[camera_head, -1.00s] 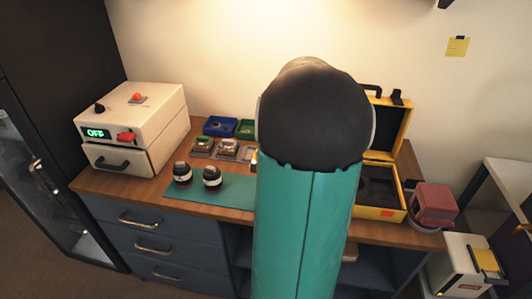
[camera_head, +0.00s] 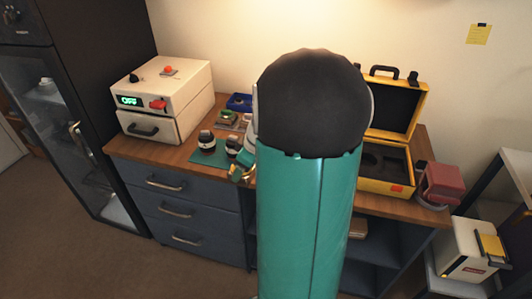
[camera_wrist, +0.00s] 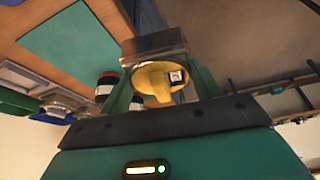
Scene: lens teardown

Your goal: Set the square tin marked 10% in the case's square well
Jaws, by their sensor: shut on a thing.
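My gripper (camera_wrist: 160,70) is shut on a small grey metallic square block, which looks like the square tin (camera_wrist: 153,44). Its 10% mark cannot be read. A yellow rounded piece with a small black-and-white patch shows between the green fingers, under the tin. In the head view my gripper (camera_head: 240,172) is partly hidden by my arm, just right of the dark jars and above the bench's front edge. The yellow case (camera_head: 398,187) stands open at the right of the bench with dark lining. My arm covers its left part, and the square well cannot be made out.
Two dark jars (camera_head: 206,142) stand on the green mat (camera_head: 203,158). Small trays (camera_head: 228,117) and a blue bin (camera_head: 238,102) lie behind them. A white oven-like box (camera_head: 165,95) reading OFF is at left. A red device (camera_head: 441,184) stands right of the case.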

